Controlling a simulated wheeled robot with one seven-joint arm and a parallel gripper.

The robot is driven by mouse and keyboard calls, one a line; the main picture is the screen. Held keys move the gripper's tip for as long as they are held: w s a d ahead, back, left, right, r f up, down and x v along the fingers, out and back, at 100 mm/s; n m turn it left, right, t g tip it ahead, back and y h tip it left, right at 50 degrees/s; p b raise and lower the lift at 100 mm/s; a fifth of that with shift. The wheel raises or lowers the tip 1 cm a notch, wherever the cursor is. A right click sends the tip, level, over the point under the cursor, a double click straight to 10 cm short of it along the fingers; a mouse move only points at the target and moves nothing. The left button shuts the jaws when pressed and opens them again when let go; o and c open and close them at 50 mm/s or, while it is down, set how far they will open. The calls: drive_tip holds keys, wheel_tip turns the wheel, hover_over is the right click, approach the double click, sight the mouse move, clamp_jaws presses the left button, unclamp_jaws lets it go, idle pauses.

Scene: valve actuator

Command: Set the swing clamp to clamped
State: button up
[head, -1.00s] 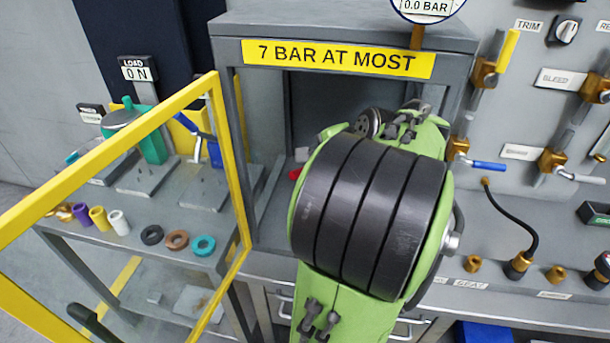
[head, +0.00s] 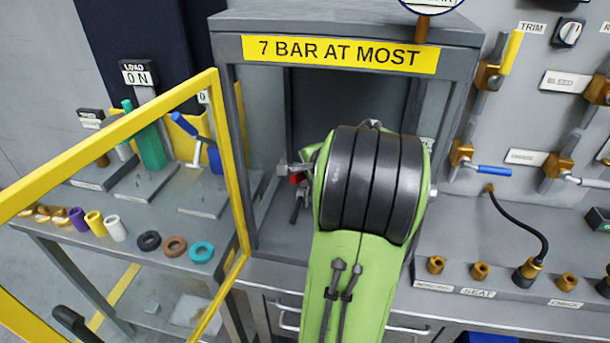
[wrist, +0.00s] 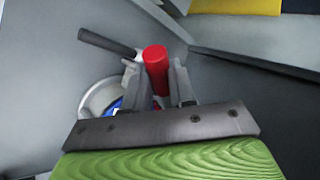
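A red cylindrical grip (wrist: 156,68), which looks like the swing clamp's handle, stands between the fingers of my gripper (wrist: 157,80) in the wrist view. Whether both fingers press on it is not clear. A dark bar (wrist: 107,44) reaches in beside it from the left. A round grey part with blue inside (wrist: 100,97) lies below left, partly behind the fingers. In the head view, the red grip (head: 297,179) shows small inside the cabinet, left of my green and black arm, beside grey parts. My arm hides most of the clamp, so its position cannot be read.
The cabinet marked "7 BAR AT MOST" (head: 340,54) surrounds my forearm. Its yellow-framed door (head: 232,150) stands open at left. A side table (head: 130,231) holds rings and fixtures. Valves with a blue lever (head: 492,171) line the wall at right.

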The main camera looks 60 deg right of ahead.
clamp_jaws()
drive_tip(key=shift+s+a+n+y+p, duration=0.1)
drive_tip(key=shift+s+n+y+p, duration=0.55)
drive_tip(key=shift+s, duration=0.5)
drive_tip(key=o, duration=0.6)
unclamp_jaws()
drive_tip(key=p+v, duration=0.4)
drive_tip(key=v, duration=1.1)
drive_tip(key=shift+s+a, duration=0.15)
drive_tip(key=shift+s, duration=0.3)
